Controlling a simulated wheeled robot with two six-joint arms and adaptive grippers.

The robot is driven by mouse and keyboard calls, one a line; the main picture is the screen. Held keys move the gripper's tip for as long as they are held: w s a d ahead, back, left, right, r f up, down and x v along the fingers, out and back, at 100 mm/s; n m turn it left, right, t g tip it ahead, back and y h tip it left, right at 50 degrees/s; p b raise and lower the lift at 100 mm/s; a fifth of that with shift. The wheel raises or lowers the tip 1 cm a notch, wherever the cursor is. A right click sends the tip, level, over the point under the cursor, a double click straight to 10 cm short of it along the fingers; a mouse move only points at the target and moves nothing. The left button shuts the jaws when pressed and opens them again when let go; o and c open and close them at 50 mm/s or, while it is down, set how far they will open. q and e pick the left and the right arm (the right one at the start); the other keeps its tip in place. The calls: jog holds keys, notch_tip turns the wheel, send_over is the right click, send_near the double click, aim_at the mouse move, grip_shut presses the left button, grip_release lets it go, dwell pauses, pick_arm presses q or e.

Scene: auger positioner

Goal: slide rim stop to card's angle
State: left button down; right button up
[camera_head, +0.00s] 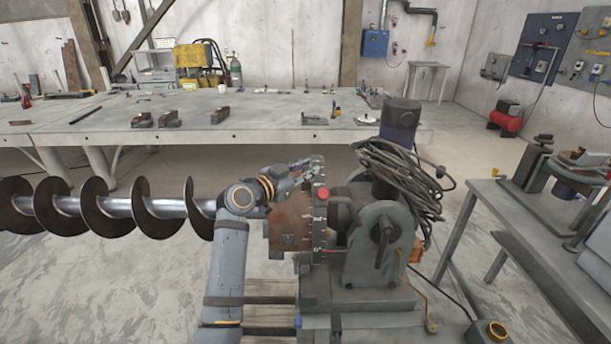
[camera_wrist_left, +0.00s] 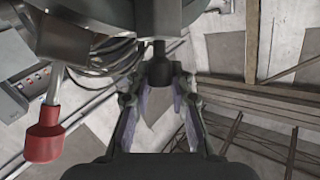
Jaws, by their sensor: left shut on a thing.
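The positioner's round plate (camera_head: 281,232) shows in the head view as a rusty disc, seen nearly edge-on. Its dark rim (camera_head: 319,222) carries white angle marks. My left gripper (camera_head: 304,167) is at the top of this rim. In the left wrist view, my left gripper (camera_wrist_left: 162,75) has its fingers closed around a dark knob (camera_wrist_left: 159,50). I cannot tell for sure whether this knob is part of the rim stop. A red knob (camera_head: 322,194) sits just below the gripper in the head view; a red-ended lever (camera_wrist_left: 43,138) shows in the wrist view. I cannot make out the card.
The grey positioner housing (camera_head: 376,250) stands right of the plate, with coiled cables (camera_head: 405,175) over it. A long auger (camera_head: 120,207) lies to the left. A workbench (camera_head: 220,125) runs behind. A side table (camera_head: 515,225) stands right.

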pick_arm(q)
jog(key=shift+s+f+m+b, duration=0.3)
jog(key=shift+s+f+b, duration=0.15)
jog(key=shift+s+b, duration=0.2)
jog(key=c, duration=1.2)
grip_release()
jog(key=v, duration=1.1)
jog(key=shift+s+a+f, duration=0.2)
jog(key=shift+s+a, duration=0.05)
jog(key=shift+s, duration=0.1)
